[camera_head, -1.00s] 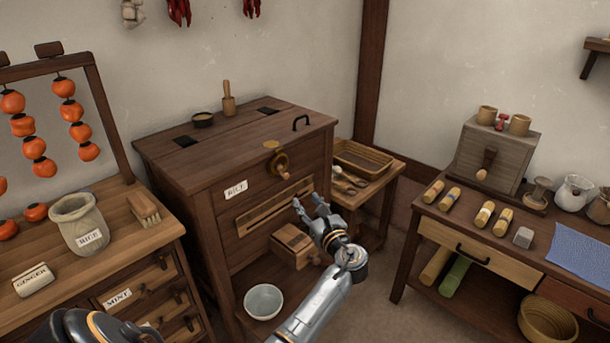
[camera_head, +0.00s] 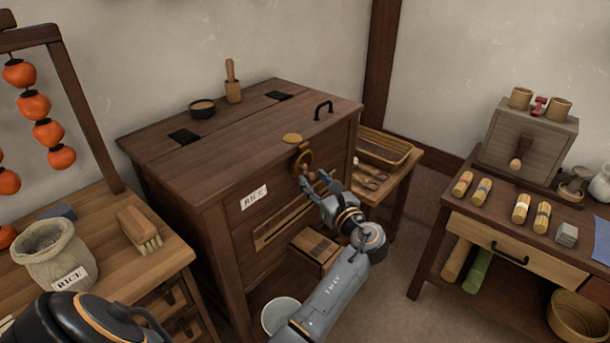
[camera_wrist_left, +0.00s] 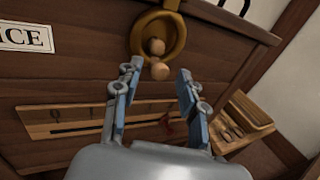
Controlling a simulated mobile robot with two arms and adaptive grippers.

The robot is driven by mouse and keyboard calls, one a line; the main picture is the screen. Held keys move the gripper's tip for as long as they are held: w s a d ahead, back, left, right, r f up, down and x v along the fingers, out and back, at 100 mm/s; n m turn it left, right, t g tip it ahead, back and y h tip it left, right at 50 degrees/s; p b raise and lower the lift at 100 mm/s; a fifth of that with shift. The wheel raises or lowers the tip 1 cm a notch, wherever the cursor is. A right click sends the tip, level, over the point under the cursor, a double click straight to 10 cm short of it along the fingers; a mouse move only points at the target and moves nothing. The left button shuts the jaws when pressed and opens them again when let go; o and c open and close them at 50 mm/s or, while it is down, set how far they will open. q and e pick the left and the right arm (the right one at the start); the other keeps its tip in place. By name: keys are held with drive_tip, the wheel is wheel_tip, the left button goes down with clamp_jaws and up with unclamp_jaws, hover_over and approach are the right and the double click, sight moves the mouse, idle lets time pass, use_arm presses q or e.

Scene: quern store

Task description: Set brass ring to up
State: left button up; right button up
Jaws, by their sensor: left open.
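The brass ring (camera_head: 297,161) hangs on the front of the dark wooden rice chest (camera_head: 228,190), below a round brass piece at the top edge. In the left wrist view the ring (camera_wrist_left: 181,38) hangs down, with a small wooden knob (camera_wrist_left: 160,71) at its lower part. My left gripper (camera_head: 314,179) is open, just below and in front of the ring. In the left wrist view its two fingers (camera_wrist_left: 160,74) stand on either side of the knob, with nothing gripped. I cannot tell whether they touch it. My right gripper is not in view.
A slotted wooden strip (camera_head: 283,222) and a small box (camera_head: 315,248) are on the chest front below. A bowl (camera_head: 281,316) sits low. A side table with a basket (camera_head: 384,148) stands right of the chest. A RICE sack (camera_head: 55,250) and brush (camera_head: 140,228) are left.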

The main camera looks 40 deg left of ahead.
use_arm(q)
drive_tip(key=shift+w+a, duration=0.1)
drive_tip(key=shift+a, duration=0.05)
drive_tip(key=shift+r, duration=0.1)
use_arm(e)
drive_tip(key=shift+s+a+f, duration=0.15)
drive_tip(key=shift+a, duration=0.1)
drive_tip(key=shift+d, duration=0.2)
use_arm(q)
clamp_jaws()
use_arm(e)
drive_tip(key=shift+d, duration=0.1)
